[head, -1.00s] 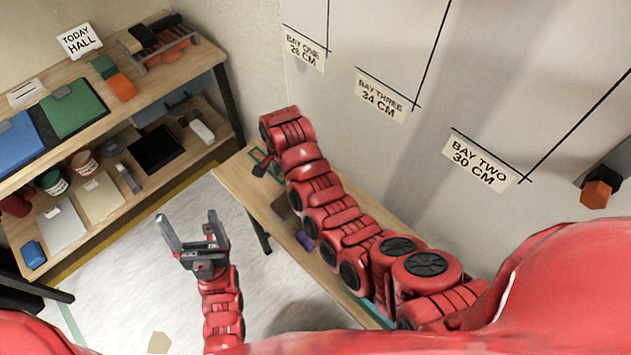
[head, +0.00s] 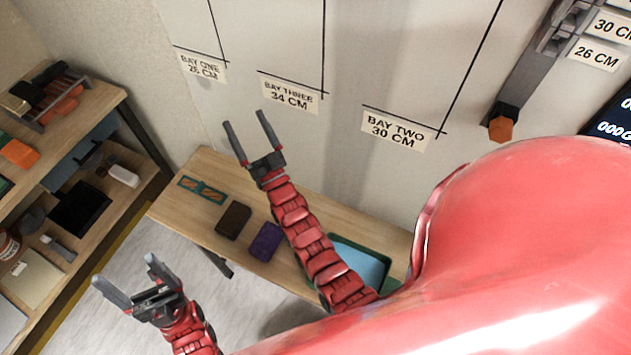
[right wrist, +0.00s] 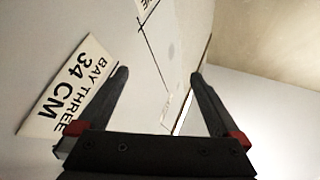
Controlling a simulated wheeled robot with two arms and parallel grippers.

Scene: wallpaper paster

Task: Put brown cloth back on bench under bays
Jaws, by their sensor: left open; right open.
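The bench (head: 188,228) stands under the bay signs on the wall. A dark brown folded cloth (head: 233,220) lies on it, beside a purple folded cloth (head: 266,241). My right gripper (head: 248,132) is open and empty, raised above the bench in front of the wall near the Bay Three sign (head: 290,95). In the right wrist view its open fingers (right wrist: 160,88) frame bare wall, with the Bay Three sign (right wrist: 68,88) at left. My left gripper (head: 124,276) is open and empty above the floor, left of the bench.
A green-rimmed tray (head: 392,286) holding something blue is partly behind my right arm. A shelf unit (head: 130,180) with several items stands at left. Floor (head: 185,268) between shelf and bench is clear.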

